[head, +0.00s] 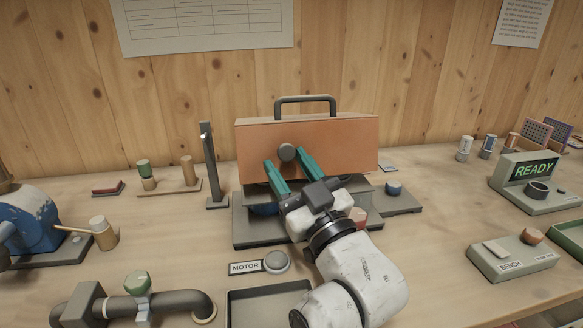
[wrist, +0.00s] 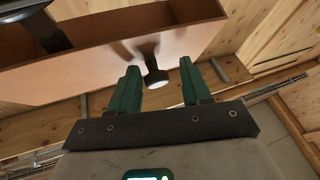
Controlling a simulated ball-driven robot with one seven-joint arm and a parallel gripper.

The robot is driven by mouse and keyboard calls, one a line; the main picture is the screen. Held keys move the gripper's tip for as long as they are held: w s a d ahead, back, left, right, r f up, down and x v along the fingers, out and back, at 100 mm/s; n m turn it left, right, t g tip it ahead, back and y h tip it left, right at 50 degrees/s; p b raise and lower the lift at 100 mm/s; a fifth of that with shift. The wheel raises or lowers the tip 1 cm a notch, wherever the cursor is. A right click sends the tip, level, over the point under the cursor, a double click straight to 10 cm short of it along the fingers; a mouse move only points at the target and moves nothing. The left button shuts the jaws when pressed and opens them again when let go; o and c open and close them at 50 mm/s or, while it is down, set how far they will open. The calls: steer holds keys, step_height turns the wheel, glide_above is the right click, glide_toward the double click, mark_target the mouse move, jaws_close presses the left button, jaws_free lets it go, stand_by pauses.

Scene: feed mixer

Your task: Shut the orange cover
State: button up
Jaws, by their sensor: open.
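The orange cover (head: 345,143) is a box-like hood with a dark handle (head: 305,99) on top. It stands raised above the grey machine base (head: 262,233). A round grey knob (head: 287,152) sticks out of its front face. In the wrist view the cover (wrist: 95,68) fills the upper left, its hollow side showing, and the knob (wrist: 155,78) points towards me. My gripper (head: 285,157) is open, its two teal fingers on either side of the knob. In the wrist view a gap shows between the knob and each finger of my gripper (wrist: 159,66). My arm hides part of the base.
A dark upright post (head: 208,165) stands just left of the cover. A MOTOR label and round button (head: 276,262) lie in front of the base. A READY display box (head: 535,178) and a BENCH box (head: 512,258) stand at right. A blue machine (head: 32,222) is at left.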

steer(key=shift+w+d+f, duration=0.25)
steer(key=shift+d+f, duration=0.05)
steer(key=shift+s+d+f, duration=0.1)
steer(key=shift+s, duration=0.05)
steer(key=s+d+f+b, duration=0.1)
steer(key=s+d, duration=0.8)
steer(key=s, duration=0.4)
steer(key=shift+s, duration=0.4)
